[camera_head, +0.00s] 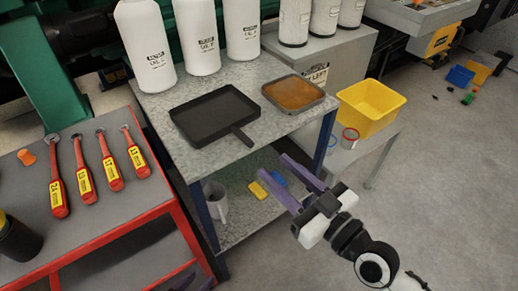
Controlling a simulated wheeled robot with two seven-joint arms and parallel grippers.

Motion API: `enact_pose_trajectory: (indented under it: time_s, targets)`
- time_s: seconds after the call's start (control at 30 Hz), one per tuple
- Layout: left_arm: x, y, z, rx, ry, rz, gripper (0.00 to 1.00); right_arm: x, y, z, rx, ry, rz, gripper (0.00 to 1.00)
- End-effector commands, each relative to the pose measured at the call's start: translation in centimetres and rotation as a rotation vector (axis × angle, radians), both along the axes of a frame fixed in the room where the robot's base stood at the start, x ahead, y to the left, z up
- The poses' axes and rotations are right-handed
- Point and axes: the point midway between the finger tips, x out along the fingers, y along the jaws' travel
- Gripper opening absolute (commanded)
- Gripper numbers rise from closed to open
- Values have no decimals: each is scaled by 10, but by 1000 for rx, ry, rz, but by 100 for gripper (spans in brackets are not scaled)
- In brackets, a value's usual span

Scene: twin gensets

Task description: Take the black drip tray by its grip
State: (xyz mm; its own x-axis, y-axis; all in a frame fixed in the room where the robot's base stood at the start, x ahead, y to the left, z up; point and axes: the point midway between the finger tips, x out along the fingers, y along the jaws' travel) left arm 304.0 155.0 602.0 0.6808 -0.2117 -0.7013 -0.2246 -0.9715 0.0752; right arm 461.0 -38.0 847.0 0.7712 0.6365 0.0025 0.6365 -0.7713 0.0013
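The black drip tray (212,114) lies flat on the grey speckled top of a blue-legged bench. Its grip (243,137) is a short handle pointing toward the bench's front edge. My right gripper (274,165) has purple fingers spread apart, with nothing between them. It appears in front of the bench, below and right of the grip in the picture, and apart from it. What seem to be the fingertips of my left gripper (194,284) just show at the bottom edge; the rest is cut off.
A tray of orange-brown contents (294,93) sits right of the drip tray. White oil bottles (197,36) stand behind. A red-edged cart (92,231) with several red-handled tools is at left. A yellow bin (370,106) stands at right. The floor at right is mostly clear.

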Motion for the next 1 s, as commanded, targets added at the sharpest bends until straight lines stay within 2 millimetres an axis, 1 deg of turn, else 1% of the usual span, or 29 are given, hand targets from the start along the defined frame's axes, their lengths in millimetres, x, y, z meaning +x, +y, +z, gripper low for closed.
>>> enact_pose_trajectory:
  time_s: [0.8, 1.0]
  targets:
    - [0, -1, -4, 0, 1, -1, 31, 76, 63, 0, 0, 0, 0, 38]
    - [0, -1, -6, 1, 3, -2, 31, 91, 75, -1, -1, 1, 0, 38]
